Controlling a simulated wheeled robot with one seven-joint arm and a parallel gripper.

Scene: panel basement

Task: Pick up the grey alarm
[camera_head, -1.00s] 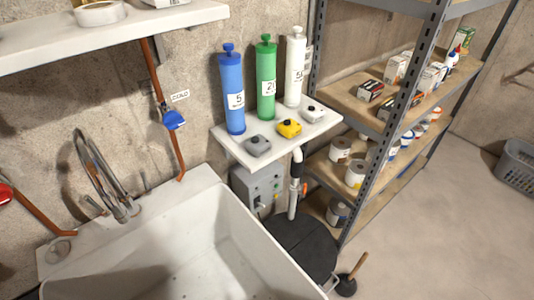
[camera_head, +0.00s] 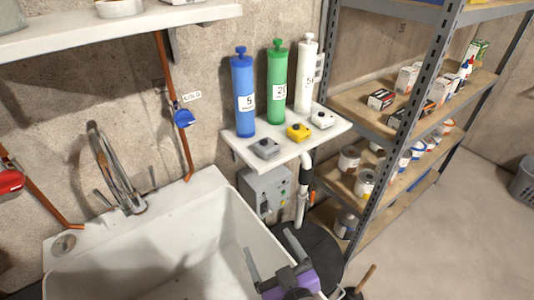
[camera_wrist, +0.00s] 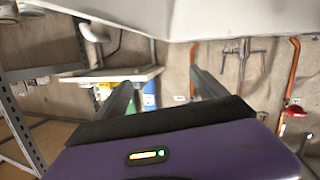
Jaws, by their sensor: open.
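The grey alarm (camera_head: 265,149) is a small box with a dark round knob on top. It sits at the left front of a small white wall shelf (camera_head: 289,157), in front of a blue cylinder (camera_head: 243,95). A yellow alarm (camera_head: 299,132) and a white alarm (camera_head: 322,120) stand to its right. My gripper (camera_head: 266,240) is open and empty, low over the sink's right side, below and apart from the shelf. In the wrist view its two fingers (camera_wrist: 160,77) are spread, with the shelf (camera_wrist: 110,75) beyond; I cannot make out the grey alarm there.
A green cylinder (camera_head: 277,88) and a white cylinder (camera_head: 306,75) stand behind the alarms. A grey control box (camera_head: 264,190) hangs below the shelf. A white sink (camera_head: 160,255) with a tap (camera_head: 118,175) is at left, a metal rack (camera_head: 400,125) at right.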

